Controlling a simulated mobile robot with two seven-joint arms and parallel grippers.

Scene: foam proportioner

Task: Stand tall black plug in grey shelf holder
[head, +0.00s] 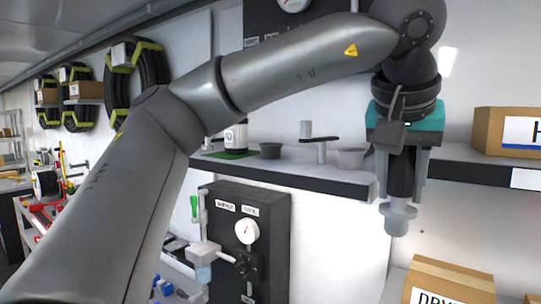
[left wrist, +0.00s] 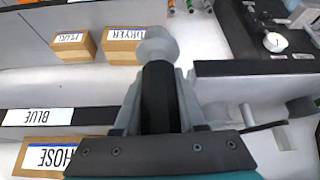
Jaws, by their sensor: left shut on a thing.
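The tall black plug (head: 400,177) hangs upright in my left gripper (head: 403,192), its pale grey stepped end (head: 398,217) pointing down. In the left wrist view the plug (left wrist: 160,98) sits between the two fingers, which are shut on its black body. The gripper is in front of the shelf, at a gap between two shelf sections. A light grey cup (head: 351,158) and a darker grey cup (head: 271,150) stand on the left shelf section; I cannot tell for certain which is the holder. My right gripper is not in view.
A grey post with a lever (head: 320,143) stands between the cups. A white container (head: 236,136) on a green mat is farther left. Cardboard boxes lie right (head: 508,133) and below (head: 449,284). A black gauge panel (head: 262,215) is below the shelf.

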